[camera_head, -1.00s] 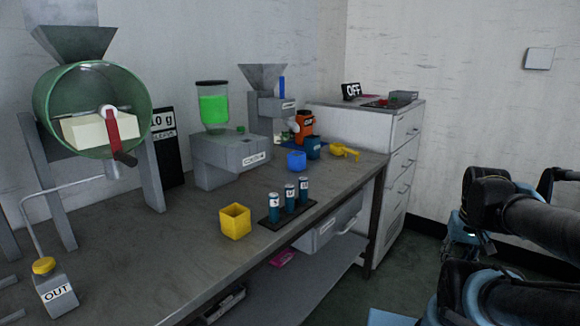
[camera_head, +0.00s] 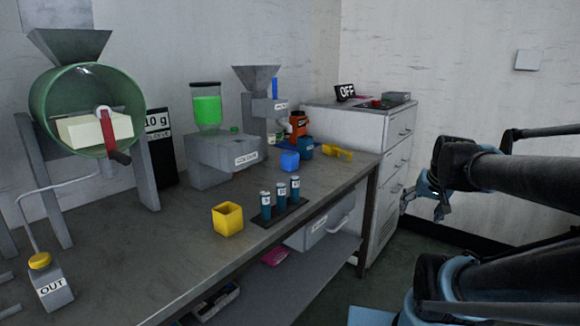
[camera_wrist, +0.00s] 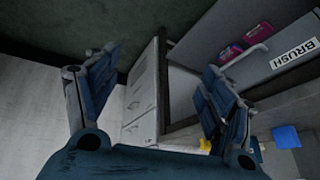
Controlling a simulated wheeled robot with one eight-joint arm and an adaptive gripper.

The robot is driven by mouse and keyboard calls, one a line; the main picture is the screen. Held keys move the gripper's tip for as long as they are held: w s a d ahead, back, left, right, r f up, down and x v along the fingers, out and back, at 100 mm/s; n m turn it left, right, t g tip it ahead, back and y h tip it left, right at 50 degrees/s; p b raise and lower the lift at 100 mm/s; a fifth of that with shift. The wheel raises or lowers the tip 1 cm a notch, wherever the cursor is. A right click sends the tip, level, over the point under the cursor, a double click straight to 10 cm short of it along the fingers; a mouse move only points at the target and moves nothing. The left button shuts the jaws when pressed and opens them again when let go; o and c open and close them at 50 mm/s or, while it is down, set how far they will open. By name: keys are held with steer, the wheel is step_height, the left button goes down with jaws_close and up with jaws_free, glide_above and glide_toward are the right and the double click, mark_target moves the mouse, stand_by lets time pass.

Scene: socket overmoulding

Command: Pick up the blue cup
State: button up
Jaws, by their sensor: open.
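The blue cup (camera_head: 289,160) stands on the workbench (camera_head: 180,243), toward its right part, left of a yellow scoop-like item (camera_head: 337,152). A darker blue container (camera_head: 304,148) is just behind it to the right. In the wrist view a bright blue object, apparently the cup (camera_wrist: 286,137), shows at the lower right, outside the fingers. My gripper (camera_head: 422,203) is to the right of the bench, well apart from the cup. In the wrist view my gripper (camera_wrist: 160,90) has its fingers wide apart with nothing between them but background.
A yellow cup (camera_head: 228,220) and a dark rack with blue vials (camera_head: 281,198) stand along the bench's front. A grey dispenser (camera_head: 222,160) stands behind. A drawer cabinet (camera_head: 372,125) adjoins the bench's right end. Floor between bench and arm is clear.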

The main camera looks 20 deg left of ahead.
steer(key=w+a+r+m+t+y, duration=0.1)
steer(key=w+a+r, duration=0.1)
steer(key=w, duration=0.2)
steer(key=w+a+r+m+y, duration=0.1)
steer(key=w+a+r+m, duration=0.1)
steer(key=w+a, duration=0.15)
steer(key=m+y, duration=1.2)
steer(key=m, duration=0.4)
glide_toward(295, 158)
steer(key=d, duration=0.3)
steer(key=s+d+f, duration=0.1)
steer(key=d, duration=0.1)
steer(key=shift+d, duration=0.35)
steer(key=shift+w+a+f+m+y, duration=0.1)
steer(key=shift+a+f+m+y, duration=0.15)
steer(key=shift+a+m+y, duration=0.65)
steer(key=shift+m, duration=0.4)
steer(key=x, duration=1.7)
steer(key=shift+w+f, duration=0.1)
steer(key=shift+w, duration=0.1)
steer(key=c, duration=1.2)
